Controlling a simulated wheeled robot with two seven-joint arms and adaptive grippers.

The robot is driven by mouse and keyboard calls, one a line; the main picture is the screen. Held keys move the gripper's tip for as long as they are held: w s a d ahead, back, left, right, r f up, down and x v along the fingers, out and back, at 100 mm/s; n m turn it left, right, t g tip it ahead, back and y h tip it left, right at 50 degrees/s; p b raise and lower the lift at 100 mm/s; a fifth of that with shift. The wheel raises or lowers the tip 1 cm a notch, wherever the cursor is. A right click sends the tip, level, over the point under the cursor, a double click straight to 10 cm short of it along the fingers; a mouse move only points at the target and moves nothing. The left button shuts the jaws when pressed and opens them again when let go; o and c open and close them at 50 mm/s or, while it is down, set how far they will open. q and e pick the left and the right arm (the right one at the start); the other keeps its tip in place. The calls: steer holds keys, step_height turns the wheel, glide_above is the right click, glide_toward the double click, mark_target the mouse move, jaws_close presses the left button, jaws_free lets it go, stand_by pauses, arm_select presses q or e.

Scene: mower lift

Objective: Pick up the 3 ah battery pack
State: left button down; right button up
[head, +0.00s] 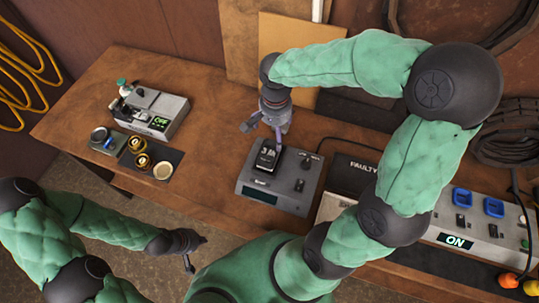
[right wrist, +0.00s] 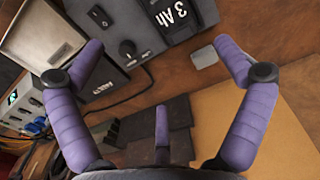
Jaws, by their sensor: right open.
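The 3 Ah battery pack (head: 267,156) is a black block with a white "3 Ah" label. It sits on a grey unit (head: 252,190) with a small display and switches, near the middle of the bench. It also shows at the top of the right wrist view (right wrist: 176,20), partly cut off by the frame. My right gripper (head: 276,132) is close by, just behind the pack in the head view. Its purple fingers (right wrist: 160,45) are spread wide with nothing between them. My left gripper (head: 194,252) hangs off the bench's front edge, away from the pack; its opening is unclear.
A grey device with a green display (head: 155,113) and a dark mat (head: 172,156) with round parts stand at left. A box marked "FAULTY" (head: 352,172) and a panel reading "ON" (head: 457,240) are at right, partly behind my right arm. The bench (head: 215,130) is bare left of the unit.

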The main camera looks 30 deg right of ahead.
mark_target(272, 153)
steer(key=f+b, duration=0.4)
steer(key=f, duration=0.1)
steer(key=shift+w+d, duration=0.1)
steer(key=shift+w, duration=0.1)
step_height(272, 153, down, 5)
steer(key=shift+r+b, duration=0.1)
steer(key=shift+b, duration=0.45)
steer(key=shift+w+f+b, duration=0.15)
steer(key=shift+f+b, duration=0.2)
steer(key=shift+f, duration=1.1)
steer(key=shift+w+f+b, duration=0.15)
steer(key=shift+f+b, duration=0.2)
steer(key=shift+f, duration=1.1)
